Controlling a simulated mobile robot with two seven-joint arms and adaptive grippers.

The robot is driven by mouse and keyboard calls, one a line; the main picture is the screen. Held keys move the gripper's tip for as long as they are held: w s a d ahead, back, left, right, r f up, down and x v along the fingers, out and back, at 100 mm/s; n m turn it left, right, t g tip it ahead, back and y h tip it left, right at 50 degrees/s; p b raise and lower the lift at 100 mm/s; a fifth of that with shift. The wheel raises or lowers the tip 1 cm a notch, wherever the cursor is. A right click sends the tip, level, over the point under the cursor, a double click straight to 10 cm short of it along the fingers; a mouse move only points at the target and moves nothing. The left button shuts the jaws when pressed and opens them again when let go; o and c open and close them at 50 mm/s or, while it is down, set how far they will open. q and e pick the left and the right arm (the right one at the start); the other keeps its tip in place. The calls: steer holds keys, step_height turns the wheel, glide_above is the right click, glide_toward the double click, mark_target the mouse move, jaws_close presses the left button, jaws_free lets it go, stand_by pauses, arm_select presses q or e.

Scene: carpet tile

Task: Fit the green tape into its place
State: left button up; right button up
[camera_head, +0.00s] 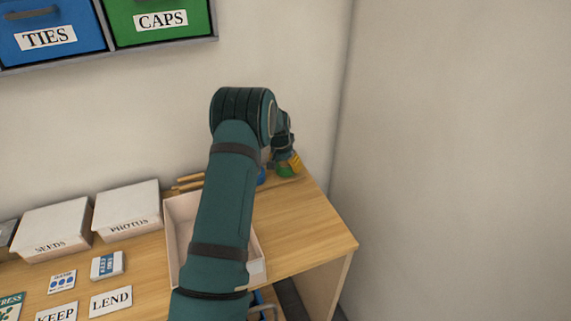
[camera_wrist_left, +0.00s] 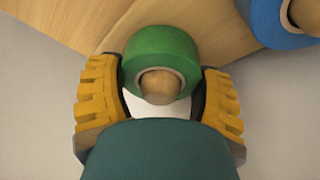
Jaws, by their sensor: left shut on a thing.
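The green tape (camera_wrist_left: 160,50) is a roll between the two yellow fingers of my left gripper (camera_wrist_left: 160,98) in the wrist view. The gripper is shut on it. A rounded wooden peg end (camera_wrist_left: 159,85) shows in the roll's hole, so the roll appears to be around the peg; how far along is hard to tell. In the head view my left gripper (camera_head: 289,165) is at the back right of the desk, with the green tape (camera_head: 284,171) partly visible. My right gripper is not in view.
A blue tape roll (camera_wrist_left: 283,20) sits close beside the green one. Wooden pegs (camera_head: 188,182) show left of my arm. An open pale tray (camera_head: 180,208) lies partly under my arm. White boxes (camera_head: 127,211) and cards stand left. A wall closes the right side.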

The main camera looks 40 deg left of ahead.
mark_target(281, 169)
arm_select(q)
steer(key=o, duration=1.2)
steer(key=v, duration=1.2)
